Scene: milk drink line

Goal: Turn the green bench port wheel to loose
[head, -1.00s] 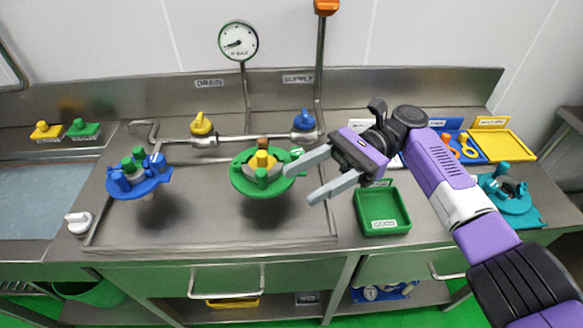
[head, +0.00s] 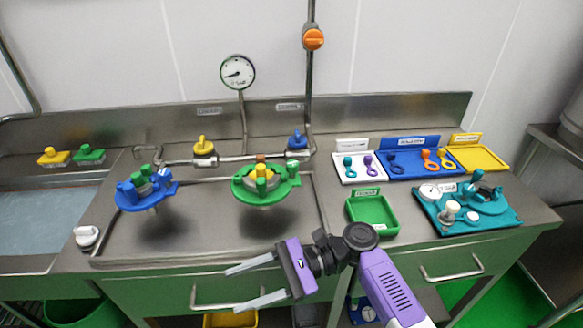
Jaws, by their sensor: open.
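The green bench port (head: 259,194) stands on the steel bench in the head view, left of centre. It is a green disc with a grey ring and a yellow and green knob, the wheel (head: 262,178), in its middle. A green and white piece (head: 293,168) stands at its right edge. I cannot tell the wheel's setting. My gripper (head: 246,286) is open and empty, in front of the bench's front edge, below and apart from the port. Its two grey fingers point left.
A blue port (head: 146,190) stands to the left. Yellow (head: 203,147) and blue (head: 297,140) valve handles sit on the pipe behind. A green tray (head: 373,214), tool trays and a teal board (head: 428,206) lie to the right. The bench before the green port is clear.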

